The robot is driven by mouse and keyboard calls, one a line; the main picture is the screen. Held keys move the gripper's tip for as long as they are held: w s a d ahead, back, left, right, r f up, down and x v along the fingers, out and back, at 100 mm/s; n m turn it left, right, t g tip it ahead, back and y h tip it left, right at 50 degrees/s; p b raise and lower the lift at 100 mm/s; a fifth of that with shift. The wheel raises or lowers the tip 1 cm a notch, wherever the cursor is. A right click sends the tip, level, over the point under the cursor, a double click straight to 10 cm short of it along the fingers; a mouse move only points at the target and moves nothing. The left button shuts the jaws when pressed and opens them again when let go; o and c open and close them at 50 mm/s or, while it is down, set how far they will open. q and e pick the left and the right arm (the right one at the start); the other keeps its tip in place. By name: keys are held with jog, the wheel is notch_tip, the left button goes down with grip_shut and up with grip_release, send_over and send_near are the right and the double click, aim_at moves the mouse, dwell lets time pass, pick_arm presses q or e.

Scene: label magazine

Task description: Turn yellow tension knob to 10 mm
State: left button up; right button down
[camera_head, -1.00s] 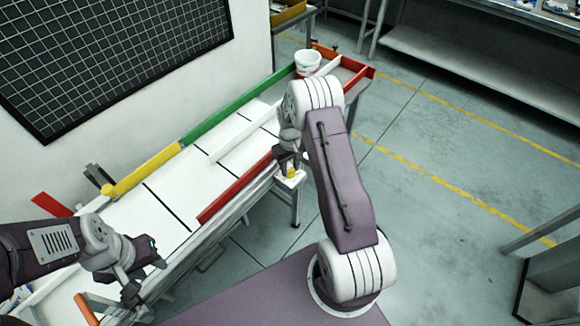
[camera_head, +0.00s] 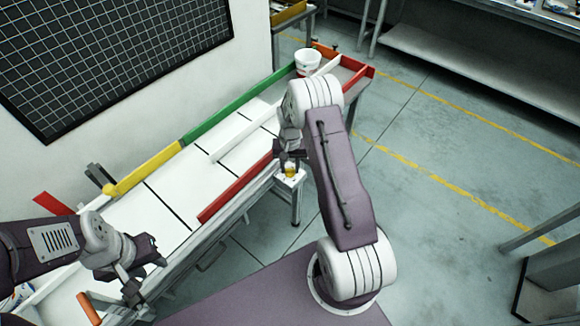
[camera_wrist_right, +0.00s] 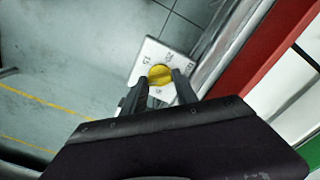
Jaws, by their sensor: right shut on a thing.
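The yellow tension knob (camera_wrist_right: 160,75) sits on a white dial plate (camera_wrist_right: 147,50) with dark numbers around it. The numbers are too small and partly hidden to read surely. In the head view the knob (camera_head: 290,170) is at the table's front edge, on its small plate (camera_head: 298,177). My right gripper (camera_wrist_right: 161,84) is shut on the knob, one dark finger on each side. It shows just above the knob in the head view (camera_head: 289,160). My left gripper (camera_head: 140,283) is at the lower left over the near end of the table, away from the knob; its jaw gap is unclear.
The long white table (camera_head: 165,205) has a red rail (camera_head: 235,190), a green rail (camera_head: 232,108) and a yellow rail (camera_head: 148,168). A white bowl (camera_head: 308,62) stands at the far end. An orange handle (camera_head: 88,308) is near my left gripper. Open floor lies to the right.

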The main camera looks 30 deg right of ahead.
aim_at(290, 169)
jog(key=shift+w+r, duration=0.1)
jog(key=c, duration=1)
grip_release()
jog(key=shift+o, duration=0.2)
notch_tip(290, 169, up, 9)
